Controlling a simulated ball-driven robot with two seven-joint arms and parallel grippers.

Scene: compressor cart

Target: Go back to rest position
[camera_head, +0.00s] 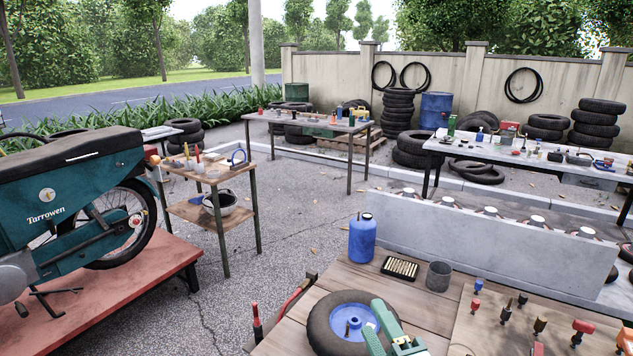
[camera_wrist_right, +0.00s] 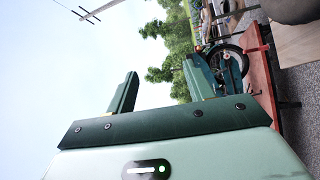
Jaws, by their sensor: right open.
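My right gripper (camera_head: 377,324) shows at the bottom of the head view, green, over the right side of a small wheel with a blue hub. In the right wrist view its two green fingers (camera_wrist_right: 160,85) stand apart with nothing between them, against sky and trees. My left gripper is in neither view.
The wheel's black tyre (camera_head: 318,325) lies on the wooden bench (camera_head: 335,278). A blue bottle (camera_head: 362,240), a black tray of brass pieces (camera_head: 400,267) and a grey cup (camera_head: 438,277) stand behind it. Several tools lie right. A teal motorbike (camera_head: 85,195) stands at left.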

